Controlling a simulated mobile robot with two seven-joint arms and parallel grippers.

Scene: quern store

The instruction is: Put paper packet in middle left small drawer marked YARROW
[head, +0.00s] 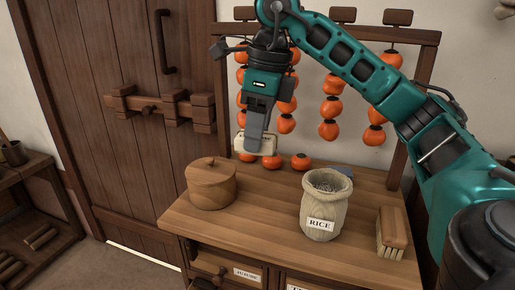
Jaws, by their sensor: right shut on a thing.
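A cream paper packet (270,145) is held above the back left of the wooden counter. My right gripper (256,143) points down and is shut on it, its finger covering the middle of the packet. Small drawers sit in the counter's front. One drawer label (247,275) shows at the bottom, too small to read surely. Another label beside it is cut off by the picture edge. No label reading YARROW can be made out. My left gripper is not in view.
A round lidded wooden box (211,187), a RICE sack (322,205) and a brush (393,232) stand on the counter (258,222). Strings of orange persimmons (330,108) hang behind, some fruit resting on the counter. A bolted door (115,60) is at left. The counter's middle is clear.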

